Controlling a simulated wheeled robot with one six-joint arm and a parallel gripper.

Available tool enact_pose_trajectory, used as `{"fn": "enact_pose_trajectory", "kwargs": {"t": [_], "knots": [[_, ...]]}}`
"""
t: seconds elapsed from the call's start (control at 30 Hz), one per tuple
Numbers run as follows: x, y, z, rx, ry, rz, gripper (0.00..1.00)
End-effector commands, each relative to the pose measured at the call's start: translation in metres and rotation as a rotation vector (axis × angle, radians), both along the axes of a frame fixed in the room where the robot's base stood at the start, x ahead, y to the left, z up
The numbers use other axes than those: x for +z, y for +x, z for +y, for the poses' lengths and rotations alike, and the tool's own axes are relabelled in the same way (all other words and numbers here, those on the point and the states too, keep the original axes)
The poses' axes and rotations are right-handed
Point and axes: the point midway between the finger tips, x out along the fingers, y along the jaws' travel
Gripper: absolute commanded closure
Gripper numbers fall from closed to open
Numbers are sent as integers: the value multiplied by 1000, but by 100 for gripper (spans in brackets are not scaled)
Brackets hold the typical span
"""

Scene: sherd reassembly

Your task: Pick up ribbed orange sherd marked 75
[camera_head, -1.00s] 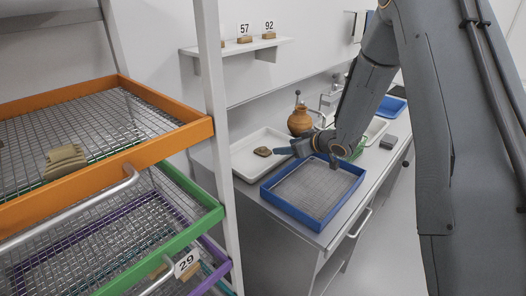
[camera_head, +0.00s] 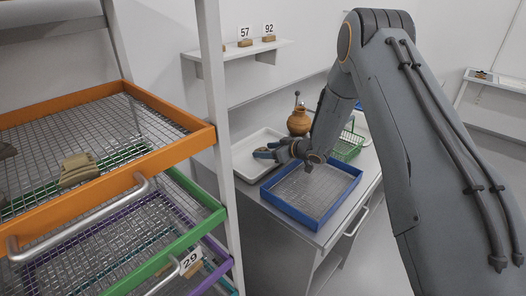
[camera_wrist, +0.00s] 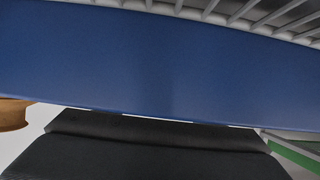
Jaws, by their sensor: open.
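I see no marking 75 in these frames, and I cannot single out the ribbed orange sherd. A ribbed tan-olive sherd (camera_head: 79,169) lies on the mesh of the orange-framed tray at left in the head view; no number is readable on it. My gripper (camera_head: 266,153) is open over the white tray (camera_head: 246,172) on the counter, far from that ribbed sherd. The small brown sherd seen earlier in the white tray is now hidden, apparently by the gripper.
The orange-framed tray (camera_head: 150,160) sits above a green-framed one (camera_head: 197,232) on the rack. A blue-framed mesh tray (camera_head: 318,222), a brown jar (camera_head: 299,122) and a green basket (camera_head: 349,146) stand on the counter. Tags 57 and 92 stand on the wall shelf (camera_head: 240,52).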

Motion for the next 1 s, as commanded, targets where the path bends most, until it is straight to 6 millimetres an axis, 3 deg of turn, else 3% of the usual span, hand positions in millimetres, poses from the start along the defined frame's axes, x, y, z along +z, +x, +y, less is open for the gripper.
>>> {"fn": "enact_pose_trajectory", "kwargs": {"t": [0.23, 0.4, 0.5, 0.8, 1.0], "knots": [[0, 1, 1, 0, 0, 0, 43], [0, 1, 1, 0, 0, 0, 72], [0, 1, 0, 0, 0, 0, 84], [2, 1, 1, 0, -1, -1, 84], [17, 2, 1, 0, 0, -2, 84]]}}
